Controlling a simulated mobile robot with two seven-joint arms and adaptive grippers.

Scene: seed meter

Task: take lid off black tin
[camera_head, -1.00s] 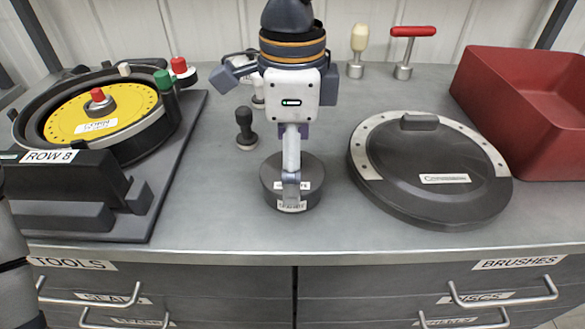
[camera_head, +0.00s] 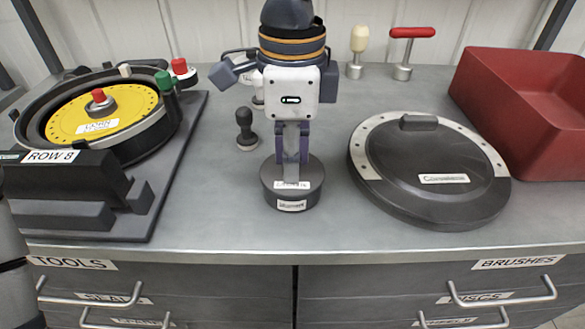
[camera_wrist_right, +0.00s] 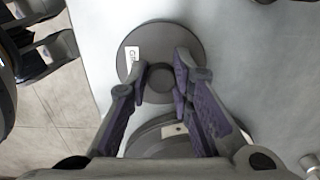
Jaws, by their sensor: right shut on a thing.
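The black tin (camera_head: 292,203) is a short dark cylinder standing upright at the front middle of the bench. Its lid (camera_head: 312,174) has a small white label on top and sits on the tin, with no clear gap visible. My right gripper (camera_head: 291,160) points straight down over the lid, its fingers shut on the lid's centre knob. In the right wrist view the round knob (camera_wrist_right: 181,76) shows between the fingertips, above the lid's disc (camera_wrist_right: 158,38). In the head view the fingers hide the knob. My left gripper is not clearly seen.
A large dark round cover (camera_head: 430,190) lies close right of the tin, with a red bin (camera_head: 525,115) behind it. A dark knobbed stamp (camera_head: 246,130) stands behind left. The seed meter with a yellow disc (camera_head: 100,115) is at left. Bench in front is clear.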

